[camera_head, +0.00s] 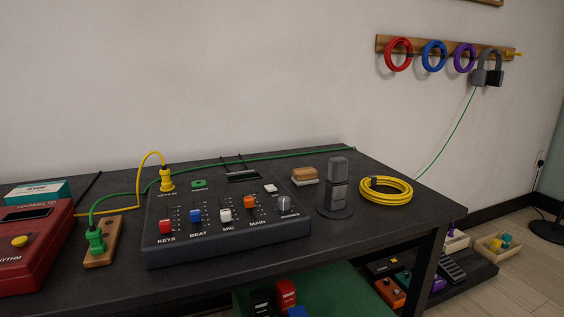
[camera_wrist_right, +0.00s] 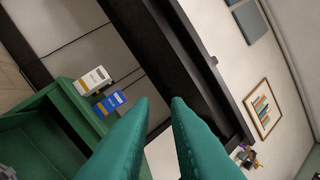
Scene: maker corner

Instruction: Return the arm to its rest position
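My right gripper (camera_wrist_right: 160,103) shows only in the right wrist view. Its two teal fingers are apart, with nothing between them, and the view past them is tilted. A dark table edge or beam (camera_wrist_right: 180,70) runs diagonally beyond the fingers. Neither arm nor gripper shows in the head view, and my left gripper is not in view at all.
A dark table (camera_head: 330,235) carries a mixer (camera_head: 225,245), a microphone (camera_head: 338,180), a coiled yellow cable (camera_head: 385,190) and a red device (camera_head: 35,245). A green box (camera_wrist_right: 50,120) shows low in the wrist view. Boxes and pedals lie below the table.

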